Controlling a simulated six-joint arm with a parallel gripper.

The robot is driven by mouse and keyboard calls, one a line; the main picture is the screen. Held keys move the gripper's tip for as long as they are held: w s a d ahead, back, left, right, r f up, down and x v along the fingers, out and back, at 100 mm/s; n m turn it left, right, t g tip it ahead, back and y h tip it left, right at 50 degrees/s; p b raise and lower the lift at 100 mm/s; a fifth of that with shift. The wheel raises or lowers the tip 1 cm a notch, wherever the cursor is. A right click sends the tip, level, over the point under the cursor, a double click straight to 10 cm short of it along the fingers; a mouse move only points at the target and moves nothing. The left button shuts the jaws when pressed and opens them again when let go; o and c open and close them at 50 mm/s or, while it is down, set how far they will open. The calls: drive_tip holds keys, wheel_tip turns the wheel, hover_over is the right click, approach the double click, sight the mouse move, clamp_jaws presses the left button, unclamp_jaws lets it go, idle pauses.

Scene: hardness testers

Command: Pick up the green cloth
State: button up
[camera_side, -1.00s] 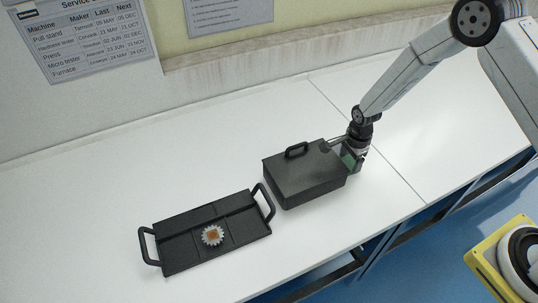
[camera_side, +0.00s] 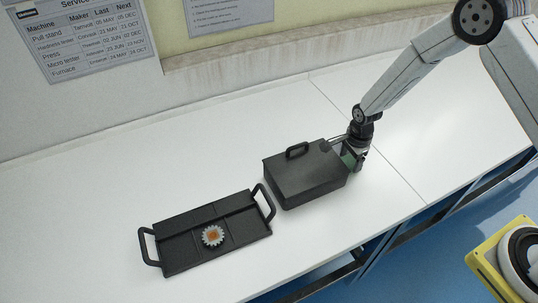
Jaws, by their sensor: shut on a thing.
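The green cloth (camera_side: 348,160) shows as a small green patch at the right end of a black lidded box (camera_side: 305,178). Most of the cloth is hidden by the box and by my gripper. My gripper (camera_side: 352,160) is down at that right end, beside the box, with its fingers shut on the cloth. The fingertips are small and partly hidden in this view.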

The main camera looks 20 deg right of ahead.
drive_tip(key=shift+s+g, duration=0.3)
drive_tip(key=shift+s, duration=0.4)
drive_tip(key=s+r, duration=1.1)
drive_tip(key=s, duration=0.2)
drive_tip(key=shift+s+d, duration=0.15)
drive_tip(key=shift+s, duration=0.15)
